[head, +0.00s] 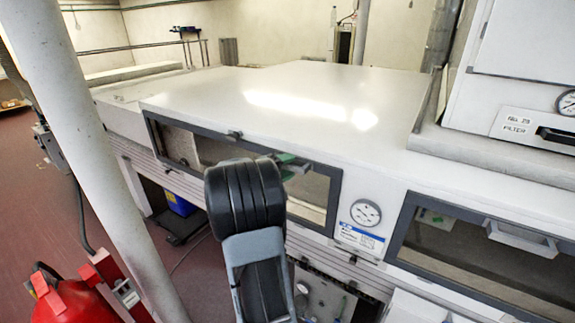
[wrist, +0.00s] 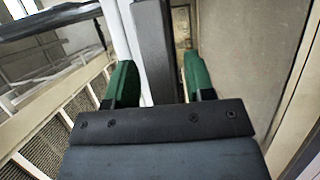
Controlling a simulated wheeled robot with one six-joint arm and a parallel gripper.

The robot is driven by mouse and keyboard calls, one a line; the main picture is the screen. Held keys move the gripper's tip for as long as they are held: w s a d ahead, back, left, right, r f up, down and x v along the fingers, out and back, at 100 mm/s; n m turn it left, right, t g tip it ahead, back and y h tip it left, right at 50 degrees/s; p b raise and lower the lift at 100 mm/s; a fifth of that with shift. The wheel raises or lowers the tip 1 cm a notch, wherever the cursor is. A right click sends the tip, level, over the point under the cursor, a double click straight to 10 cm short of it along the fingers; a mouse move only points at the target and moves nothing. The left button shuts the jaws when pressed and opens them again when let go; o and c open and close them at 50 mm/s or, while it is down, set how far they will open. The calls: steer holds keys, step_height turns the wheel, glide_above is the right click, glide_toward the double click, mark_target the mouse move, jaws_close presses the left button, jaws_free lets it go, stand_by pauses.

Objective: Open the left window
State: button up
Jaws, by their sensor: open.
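The left window (head: 151,136) has a dark grey frame and a see-through pane in the tunnel's side, partly hidden by my arm in the head view. My gripper (head: 288,164) is at the upper part of this window; only a bit of green finger shows there. In the wrist view my gripper (wrist: 159,84) is open, with a green finger on each side. A dark grey bar (wrist: 154,45), which looks like part of a window frame, runs between the fingers beside a white strip. I cannot tell whether either finger touches the bar.
The right window (head: 398,232) lies beyond a round gauge (head: 366,212) and a blue label. A white post (head: 95,130) and a red extinguisher (head: 75,300) stand at the left. The tunnel's white top (head: 200,100) is clear. A filter box (head: 520,127) stands at the right.

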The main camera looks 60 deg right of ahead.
jaws_close()
stand_by(0.5)
